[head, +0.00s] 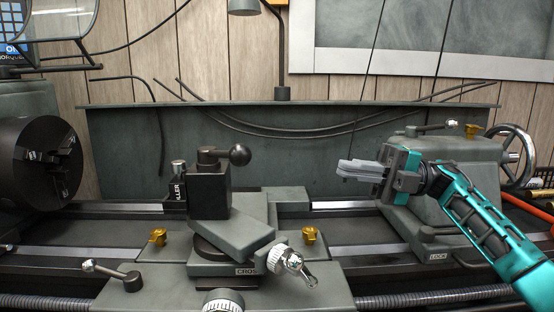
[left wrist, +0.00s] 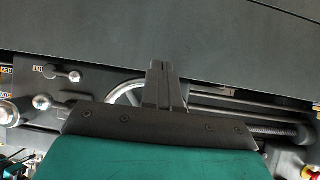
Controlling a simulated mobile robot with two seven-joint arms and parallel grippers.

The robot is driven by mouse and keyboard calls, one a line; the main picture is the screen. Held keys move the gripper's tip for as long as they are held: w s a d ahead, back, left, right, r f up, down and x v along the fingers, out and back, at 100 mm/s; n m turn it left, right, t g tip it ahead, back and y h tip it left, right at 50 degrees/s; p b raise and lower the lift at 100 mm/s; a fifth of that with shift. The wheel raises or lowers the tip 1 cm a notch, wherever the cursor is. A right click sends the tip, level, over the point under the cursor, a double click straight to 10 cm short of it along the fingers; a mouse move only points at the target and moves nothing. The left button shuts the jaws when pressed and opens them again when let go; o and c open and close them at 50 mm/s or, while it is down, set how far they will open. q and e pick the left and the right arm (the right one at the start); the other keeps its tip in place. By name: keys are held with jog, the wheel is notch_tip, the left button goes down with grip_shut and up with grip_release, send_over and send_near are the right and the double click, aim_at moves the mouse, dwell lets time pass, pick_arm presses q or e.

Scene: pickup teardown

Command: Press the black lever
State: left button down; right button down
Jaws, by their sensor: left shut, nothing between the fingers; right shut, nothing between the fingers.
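A black lever with a ball end (head: 238,155) sticks out to the right from the top of the dark tool post (head: 209,190) on the lathe. Another dark lever with a pale knob (head: 111,272) lies at the lower left; I cannot tell which one the task means. My right gripper (head: 340,170) is shut and empty, pointing left, in the air right of the tool post and apart from it. My left gripper (left wrist: 165,68) shows only in the left wrist view, shut and empty, over the lathe's front with its handwheel (left wrist: 128,95) partly hidden behind it.
The lathe chuck (head: 40,165) stands at the left, and the tailstock (head: 450,190) with its handwheel (head: 518,157) at the right. A chrome crank handle (head: 295,265) juts out in front of the tool post. A lamp (head: 244,6) hangs above.

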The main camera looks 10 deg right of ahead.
jog(key=a+r+p, duration=0.1)
jog(key=a+r, duration=0.1)
jog(key=a, duration=1.1)
jog(key=shift+a+r, duration=0.3)
jog(key=shift+a, duration=0.1)
jog(key=shift+a, duration=0.1)
